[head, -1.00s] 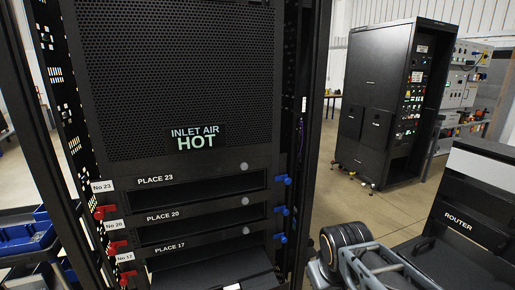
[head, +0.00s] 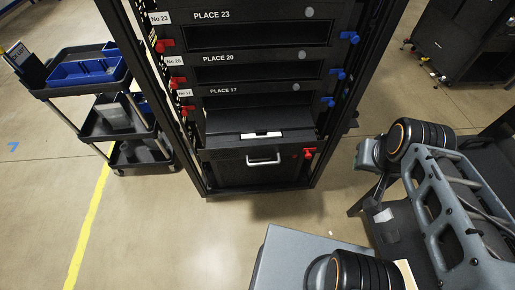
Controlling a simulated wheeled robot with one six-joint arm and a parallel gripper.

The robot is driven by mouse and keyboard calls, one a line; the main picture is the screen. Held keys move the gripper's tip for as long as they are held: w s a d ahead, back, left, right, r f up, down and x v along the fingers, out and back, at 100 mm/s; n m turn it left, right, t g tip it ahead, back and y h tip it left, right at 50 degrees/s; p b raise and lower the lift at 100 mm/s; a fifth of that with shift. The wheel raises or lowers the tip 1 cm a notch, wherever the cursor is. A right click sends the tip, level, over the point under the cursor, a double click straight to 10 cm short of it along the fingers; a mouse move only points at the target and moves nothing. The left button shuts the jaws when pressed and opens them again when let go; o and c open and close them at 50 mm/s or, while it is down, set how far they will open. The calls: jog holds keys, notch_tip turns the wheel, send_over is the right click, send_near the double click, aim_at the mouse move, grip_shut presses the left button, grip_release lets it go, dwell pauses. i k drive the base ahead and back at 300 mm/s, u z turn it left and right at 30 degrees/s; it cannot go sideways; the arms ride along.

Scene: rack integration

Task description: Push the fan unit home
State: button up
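A black unit (head: 230,121), which looks like the fan unit, sticks out of the rack at the slot marked PLACE 17. Its flat top shows, with a white label near the front edge. A pale handle (head: 263,160) is on its front, and a red latch (head: 310,152) is at its front right. How deep it sits inside the slot is hidden. My arm shows at the lower right, apart from the unit; my gripper is not in view.
The PLACE 23 (head: 265,37) and PLACE 20 (head: 258,73) slots above look dark and empty, with red levers left and blue ones right. A cart with blue bins (head: 90,68) stands left. A black cabinet (head: 465,40) stands back right. Floor before the rack is mostly clear.

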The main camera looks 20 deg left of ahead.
aim_at(224, 128)
jog(key=z, duration=1.25)
jog(key=k, duration=1.15)
jog(key=u, duration=1.7)
jog(key=i, duration=0.5)
